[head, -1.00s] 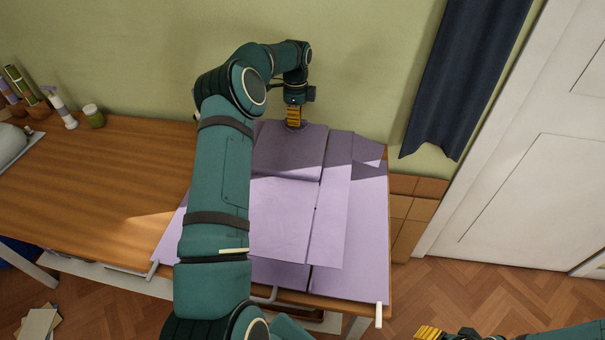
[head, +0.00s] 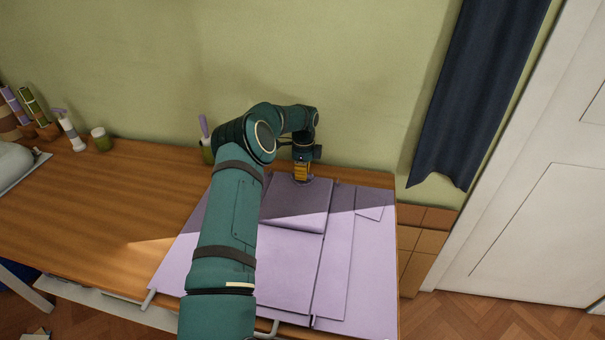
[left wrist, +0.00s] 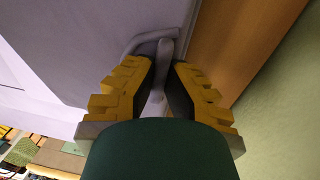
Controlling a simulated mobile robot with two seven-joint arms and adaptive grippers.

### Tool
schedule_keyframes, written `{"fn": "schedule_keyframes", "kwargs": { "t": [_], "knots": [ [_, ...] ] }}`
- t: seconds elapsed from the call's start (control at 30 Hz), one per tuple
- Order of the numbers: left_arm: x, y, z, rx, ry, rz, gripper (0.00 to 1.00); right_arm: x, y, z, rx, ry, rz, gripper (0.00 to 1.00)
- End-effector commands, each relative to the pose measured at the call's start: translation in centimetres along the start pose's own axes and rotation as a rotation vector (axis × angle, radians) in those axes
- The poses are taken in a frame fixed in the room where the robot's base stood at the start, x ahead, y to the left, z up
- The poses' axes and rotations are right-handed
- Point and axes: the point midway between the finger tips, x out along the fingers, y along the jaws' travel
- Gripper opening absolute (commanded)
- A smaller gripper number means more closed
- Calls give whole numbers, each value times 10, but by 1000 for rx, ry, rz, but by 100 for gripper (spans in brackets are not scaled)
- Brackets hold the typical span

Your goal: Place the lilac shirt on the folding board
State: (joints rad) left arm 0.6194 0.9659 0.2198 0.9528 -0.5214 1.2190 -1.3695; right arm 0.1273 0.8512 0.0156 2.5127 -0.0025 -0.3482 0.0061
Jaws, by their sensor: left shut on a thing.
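The folding board (head: 381,290) lies on the table, a wide lilac sheet with straight panel seams. A lilac layer with straight edges (head: 290,263) lies flat on it, with a narrow strip and a small triangular piece at the right. It looks like the shirt, but the colours are so alike that I cannot tell every border. My left gripper (head: 302,180) is at the far edge near the wall, pointing down. In the left wrist view, its yellow fingers (left wrist: 163,85) are shut on a slim lilac-grey tab (left wrist: 164,52) at that edge. My right gripper is out of view.
A spray bottle (head: 68,130), a green jar (head: 101,139) and a lilac-topped bottle (head: 206,143) stand along the wall. A dark curtain (head: 470,90) and white door (head: 540,210) are at the right.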

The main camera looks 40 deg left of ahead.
Motion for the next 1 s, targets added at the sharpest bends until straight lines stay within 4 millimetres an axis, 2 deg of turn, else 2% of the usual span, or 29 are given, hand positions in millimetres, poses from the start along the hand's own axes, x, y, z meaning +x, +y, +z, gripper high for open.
{"fn": "schedule_keyframes", "kwargs": {
  "t": [0.1,0.13,0.2,0.5,0.63,0.77,1.0],
  "knots": [
    [-2,0,0,0,0,-1,0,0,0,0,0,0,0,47],
    [-1,0,0,0,0,-1,15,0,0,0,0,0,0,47],
    [-1,0,0,0,0,-1,34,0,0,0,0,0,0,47],
    [-2,0,0,0,0,-1,34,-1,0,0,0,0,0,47],
    [-11,0,0,-1,0,-2,34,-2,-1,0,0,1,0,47],
    [-32,0,0,0,-1,-3,34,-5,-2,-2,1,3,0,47],
    [-82,0,0,-1,-1,-3,34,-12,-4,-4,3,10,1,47]
  ]
}}
